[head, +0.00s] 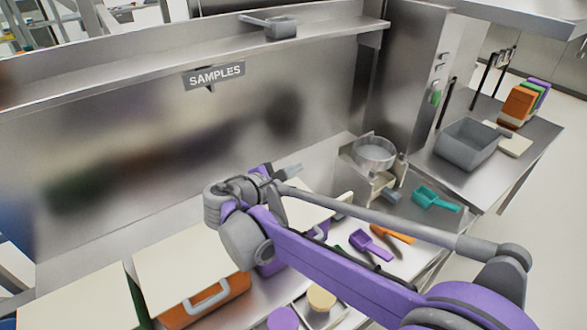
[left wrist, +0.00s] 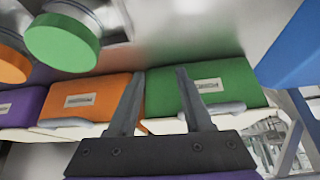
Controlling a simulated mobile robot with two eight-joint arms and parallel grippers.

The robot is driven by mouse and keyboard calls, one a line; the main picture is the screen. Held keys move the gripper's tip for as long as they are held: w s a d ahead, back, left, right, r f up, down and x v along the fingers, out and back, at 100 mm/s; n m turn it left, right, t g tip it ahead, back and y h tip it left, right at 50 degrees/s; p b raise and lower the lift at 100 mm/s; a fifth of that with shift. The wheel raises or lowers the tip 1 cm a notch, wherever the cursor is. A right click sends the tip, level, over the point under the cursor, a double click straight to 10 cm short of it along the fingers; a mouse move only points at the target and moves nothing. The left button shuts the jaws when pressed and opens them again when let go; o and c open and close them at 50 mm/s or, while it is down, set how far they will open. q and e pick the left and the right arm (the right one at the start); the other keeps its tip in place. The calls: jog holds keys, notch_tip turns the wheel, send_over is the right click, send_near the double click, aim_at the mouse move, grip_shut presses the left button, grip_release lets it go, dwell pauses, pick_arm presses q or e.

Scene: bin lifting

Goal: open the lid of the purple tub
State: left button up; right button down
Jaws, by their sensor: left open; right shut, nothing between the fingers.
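The purple tub (head: 268,269) stands on the bench right of the orange tub, largely hidden behind my right arm. My left gripper (left wrist: 160,95) is out of the head view. In the left wrist view it is open and empty, before the orange and green tubs, with the purple tub (left wrist: 20,112) at the far left.
The orange tub (head: 212,310) and a green tub (left wrist: 215,88) stand left of the purple one, lids down. Purple (head: 371,245), orange (head: 393,232) and teal (head: 435,199) scoops lie to the right. A sieve pan (head: 373,153) stands behind. A shelf (head: 180,70) runs above.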

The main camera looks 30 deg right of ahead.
dwell(0.9)
jog(key=c, duration=0.8)
grip_release()
jog(key=v, duration=1.1)
jog(key=shift+b, duration=0.45)
jog(key=shift+w, duration=0.1)
